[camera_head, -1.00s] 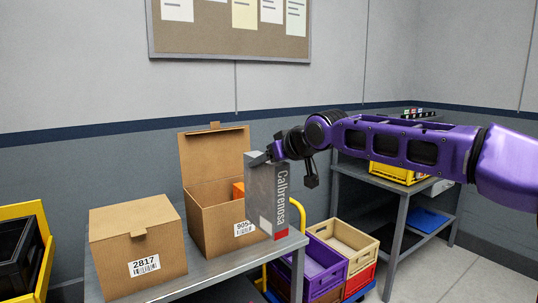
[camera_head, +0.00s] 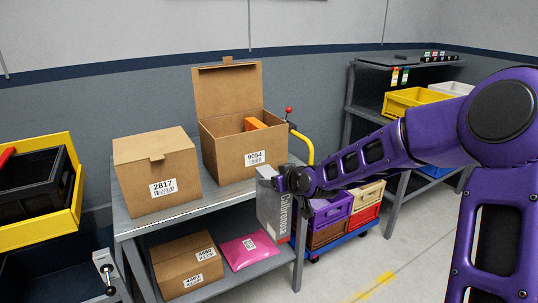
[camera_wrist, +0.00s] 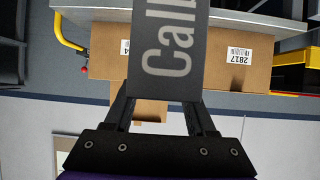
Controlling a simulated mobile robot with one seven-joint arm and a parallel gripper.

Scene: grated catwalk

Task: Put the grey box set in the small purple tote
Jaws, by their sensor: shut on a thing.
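The grey box set (camera_head: 270,208), with white "Calbrenosa" lettering, hangs upright in front of the right end of the workbench. My gripper (camera_head: 282,182) is shut on its upper end. In the wrist view the box (camera_wrist: 168,45) fills the middle, between my gripper's fingers (camera_wrist: 160,105). The small purple tote (camera_head: 336,211) sits on a stack on a blue dolly, right of and behind the box. My gripper covers part of the tote, and its inside is mostly hidden.
The bench (camera_head: 185,213) holds a closed carton (camera_head: 150,180) and an open carton (camera_head: 225,145) with an orange item. A carton (camera_head: 187,265) and pink parcel (camera_head: 248,249) lie on its lower shelf. A cream tote (camera_head: 368,194) adjoins the purple one. Floor at right is clear.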

